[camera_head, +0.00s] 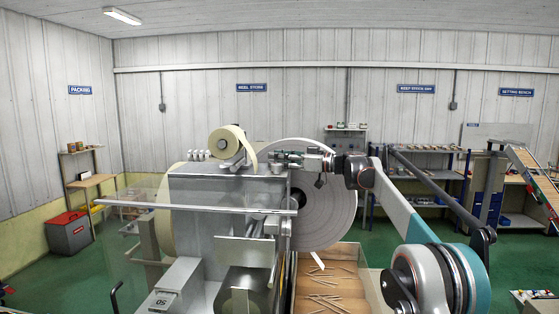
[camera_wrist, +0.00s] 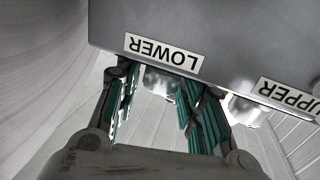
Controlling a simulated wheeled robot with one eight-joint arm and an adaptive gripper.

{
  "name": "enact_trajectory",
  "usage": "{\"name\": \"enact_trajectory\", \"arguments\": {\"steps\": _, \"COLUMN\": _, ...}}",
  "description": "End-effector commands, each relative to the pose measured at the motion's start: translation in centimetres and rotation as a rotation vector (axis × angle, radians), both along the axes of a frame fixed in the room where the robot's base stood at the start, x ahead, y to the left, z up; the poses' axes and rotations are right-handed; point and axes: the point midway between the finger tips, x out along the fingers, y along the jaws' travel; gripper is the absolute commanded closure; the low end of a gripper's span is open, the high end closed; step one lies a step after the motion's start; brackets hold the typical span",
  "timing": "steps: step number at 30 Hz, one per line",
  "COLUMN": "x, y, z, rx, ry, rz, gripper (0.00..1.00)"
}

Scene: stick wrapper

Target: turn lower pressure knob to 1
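In the wrist view, the grey machine panel (camera_wrist: 210,30) carries an upside-down LOWER label (camera_wrist: 163,53) and, to the right, an UPPER label (camera_wrist: 289,96). A shiny metal knob (camera_wrist: 158,82) shows just below the LOWER label; its dial marks cannot be read. My gripper (camera_wrist: 155,98) is open, with one green-padded finger on each side of this knob. I cannot tell whether the pads touch it. Another shiny piece (camera_wrist: 243,110) is partly hidden beside the right finger, near UPPER. In the head view, my gripper (camera_head: 278,159) is at the machine's top right edge; the knobs are not clear there.
The wrapping machine (camera_head: 205,200) carries a paper roll (camera_head: 226,141) on top, and a large reel (camera_head: 325,212) stands close behind my gripper. A tray (camera_head: 312,284) with several sticks lies below. A long bar (camera_head: 190,207) crosses the machine's front.

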Motion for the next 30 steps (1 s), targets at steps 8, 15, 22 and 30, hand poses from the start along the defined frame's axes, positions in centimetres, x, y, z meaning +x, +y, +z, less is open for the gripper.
{"name": "enact_trajectory", "arguments": {"steps": 8, "x": -1.0, "y": -3.9, "z": 0.0, "rx": 0.000, "ry": 0.000, "rz": -0.004, "gripper": 0.64}}
{"name": "enact_trajectory", "arguments": {"steps": 15, "x": -2.4, "y": -8.4, "z": 0.0, "rx": 0.000, "ry": 0.000, "rz": -0.003, "gripper": 0.64}}
{"name": "enact_trajectory", "arguments": {"steps": 22, "x": -3.2, "y": -11.0, "z": -0.1, "rx": 0.000, "ry": 0.000, "rz": -0.002, "gripper": 0.64}}
{"name": "enact_trajectory", "arguments": {"steps": 30, "x": -3.4, "y": -11.5, "z": -0.1, "rx": 0.000, "ry": 0.000, "rz": -0.001, "gripper": 0.64}}
